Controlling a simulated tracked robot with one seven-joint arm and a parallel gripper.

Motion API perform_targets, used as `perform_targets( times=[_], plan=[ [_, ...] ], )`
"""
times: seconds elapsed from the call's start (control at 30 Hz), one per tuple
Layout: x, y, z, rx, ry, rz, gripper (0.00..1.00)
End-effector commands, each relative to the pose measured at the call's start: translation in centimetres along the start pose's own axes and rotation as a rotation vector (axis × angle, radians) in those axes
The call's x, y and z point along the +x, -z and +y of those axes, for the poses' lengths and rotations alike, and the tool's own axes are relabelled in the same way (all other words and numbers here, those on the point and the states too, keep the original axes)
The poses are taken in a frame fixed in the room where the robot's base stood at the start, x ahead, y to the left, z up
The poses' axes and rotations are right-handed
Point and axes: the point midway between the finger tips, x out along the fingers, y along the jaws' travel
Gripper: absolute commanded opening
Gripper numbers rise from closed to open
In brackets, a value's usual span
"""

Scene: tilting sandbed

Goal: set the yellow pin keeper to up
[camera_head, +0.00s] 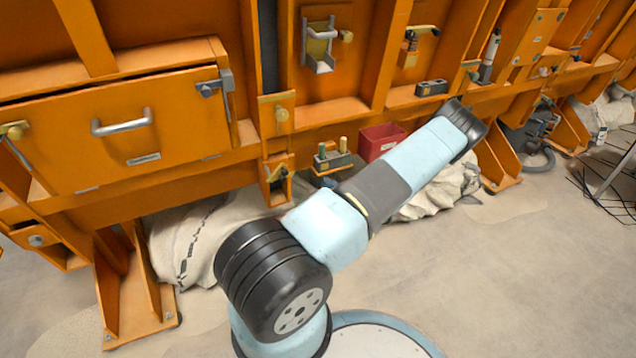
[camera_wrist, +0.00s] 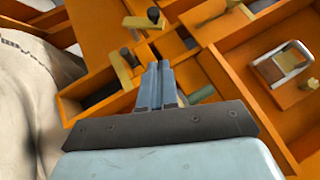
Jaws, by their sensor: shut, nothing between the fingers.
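I cannot tell for certain which yellow part is the pin keeper. In the wrist view a yellow bar (camera_wrist: 143,22) with a dark knob lies on the orange frame beyond my gripper (camera_wrist: 158,68). A second yellow bar (camera_wrist: 122,70) stands left of the fingertips, apart from them as far as I can tell. My gripper's fingers are together and hold nothing.
A grey-handled latch (camera_head: 320,45) sits on the orange wall and also shows in the wrist view (camera_wrist: 283,66). A red bin (camera_head: 380,141) and a block with two pegs (camera_head: 332,160) sit near the lower ledge. Pale sacks (camera_head: 205,235) lie below. The floor in front is mostly clear.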

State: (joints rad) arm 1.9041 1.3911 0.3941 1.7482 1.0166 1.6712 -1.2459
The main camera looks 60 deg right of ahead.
Motion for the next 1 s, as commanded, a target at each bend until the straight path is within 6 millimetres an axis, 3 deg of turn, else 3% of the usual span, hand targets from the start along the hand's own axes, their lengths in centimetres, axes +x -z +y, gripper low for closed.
perform_targets(
  times=[0.5,0.73,1.0],
  plan=[
    [9.3,-0.6,0.2,0.006,-0.002,-0.012,0.0],
    [11.2,-2.5,0.3,0.007,-0.002,-0.012,0.0],
    [11.7,-3.1,0.3,0.005,-0.002,-0.012,0.0]
  ],
)
